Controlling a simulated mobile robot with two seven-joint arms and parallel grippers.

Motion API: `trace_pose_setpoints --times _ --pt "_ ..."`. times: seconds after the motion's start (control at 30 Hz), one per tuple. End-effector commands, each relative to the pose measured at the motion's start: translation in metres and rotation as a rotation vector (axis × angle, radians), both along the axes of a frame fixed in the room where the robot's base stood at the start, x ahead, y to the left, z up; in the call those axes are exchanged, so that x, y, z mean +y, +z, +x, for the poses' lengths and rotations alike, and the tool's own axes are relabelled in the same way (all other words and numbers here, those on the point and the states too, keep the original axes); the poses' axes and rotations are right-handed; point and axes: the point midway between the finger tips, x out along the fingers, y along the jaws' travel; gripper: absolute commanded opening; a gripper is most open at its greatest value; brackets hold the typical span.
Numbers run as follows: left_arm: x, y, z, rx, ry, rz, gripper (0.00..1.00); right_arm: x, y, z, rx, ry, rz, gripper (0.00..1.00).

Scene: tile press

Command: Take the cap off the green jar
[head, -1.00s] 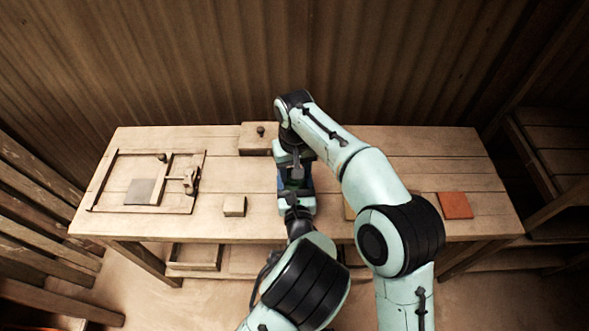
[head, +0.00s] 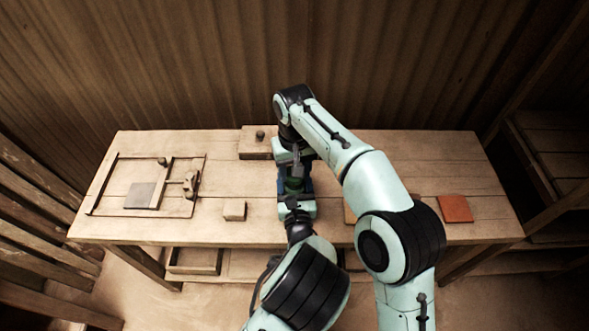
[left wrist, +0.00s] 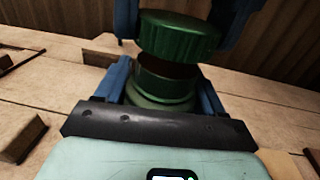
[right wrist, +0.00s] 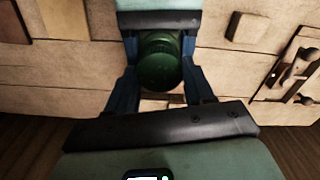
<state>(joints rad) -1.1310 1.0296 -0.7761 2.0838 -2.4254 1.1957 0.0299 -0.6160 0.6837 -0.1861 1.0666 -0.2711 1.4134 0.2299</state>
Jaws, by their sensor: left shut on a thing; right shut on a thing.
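The green jar (left wrist: 165,95) stands on the table between the blue fingers of my left gripper (left wrist: 163,82), which is shut on its body. The ribbed dark green cap (left wrist: 178,36) is above the jar, tilted and apart from it, with the jar's dark open mouth showing below. My right gripper (right wrist: 160,62) is shut on the cap, which also shows from above in the right wrist view (right wrist: 160,64). In the head view the two grippers meet mid-table, and only a bit of green (head: 293,184) shows between them.
A wooden frame (head: 120,155) with a grey tile (head: 140,196) lies at the left. A small block (head: 234,210) is left of the jar, and a knobbed block (head: 254,148) is behind. An orange tile (head: 455,209) lies at the right. Table between is mostly bare.

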Motion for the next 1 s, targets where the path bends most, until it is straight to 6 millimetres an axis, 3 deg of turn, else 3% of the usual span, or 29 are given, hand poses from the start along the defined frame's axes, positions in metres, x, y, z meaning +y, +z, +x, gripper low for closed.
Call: trace_pose_setpoints --times 0.17,0.5,0.77,0.8,0.87,1.0 --pt "0.000 0.000 0.000 -0.001 0.000 0.000 0.00 0.000 0.001 0.000 -0.001 0.000 0.000 0.16" --pt "0.000 0.000 0.000 -0.001 0.000 0.000 0.00 0.000 0.037 0.000 -0.002 0.000 0.001 0.16" --pt "0.000 0.000 0.000 -0.001 0.000 0.000 0.00 0.000 0.040 0.000 0.001 0.001 0.000 0.16" --pt "0.000 0.000 0.000 -0.001 0.000 0.000 0.81 0.000 0.040 0.000 0.001 0.001 0.000 0.16" --pt "0.000 0.000 0.000 -0.001 0.000 0.000 0.98 0.000 0.040 0.000 0.001 0.001 0.000 0.16" --pt "0.000 0.000 0.000 -0.001 0.000 0.000 0.98 0.000 0.040 0.000 0.001 0.000 0.000 0.16"
